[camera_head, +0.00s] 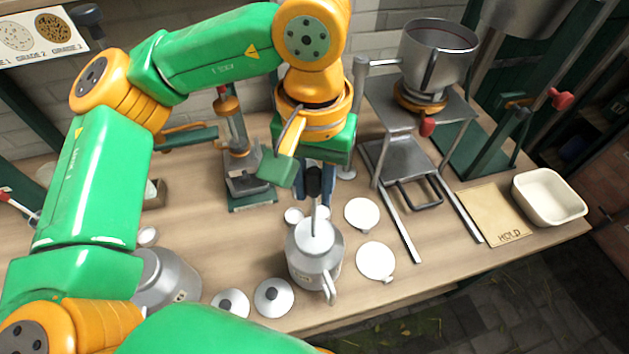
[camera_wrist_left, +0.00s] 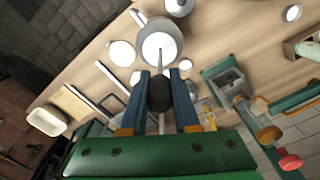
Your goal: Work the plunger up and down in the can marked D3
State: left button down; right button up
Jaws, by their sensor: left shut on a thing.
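My left gripper (camera_head: 315,190) points down over a grey metal can (camera_head: 313,262) with a side handle, near the bench's front. It is shut on the black knob of the plunger (camera_wrist_left: 160,92), between its two blue fingers (camera_wrist_left: 161,100) in the left wrist view. The plunger's thin rod runs down from the knob into the can's pale mouth, which also shows in the left wrist view (camera_wrist_left: 158,32). The small label on this can is too small to read. A second grey can (camera_head: 167,283) stands to the left, partly hidden by my arm. My right gripper is not in view.
White discs (camera_head: 375,261) lie right of the can. A metal stand with a pot (camera_head: 437,55), a HOLD board (camera_head: 497,215) and a white tub (camera_head: 549,197) are farther right. A green press (camera_head: 243,170) stands behind.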

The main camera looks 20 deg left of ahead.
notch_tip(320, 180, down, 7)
jog(key=b, duration=0.6)
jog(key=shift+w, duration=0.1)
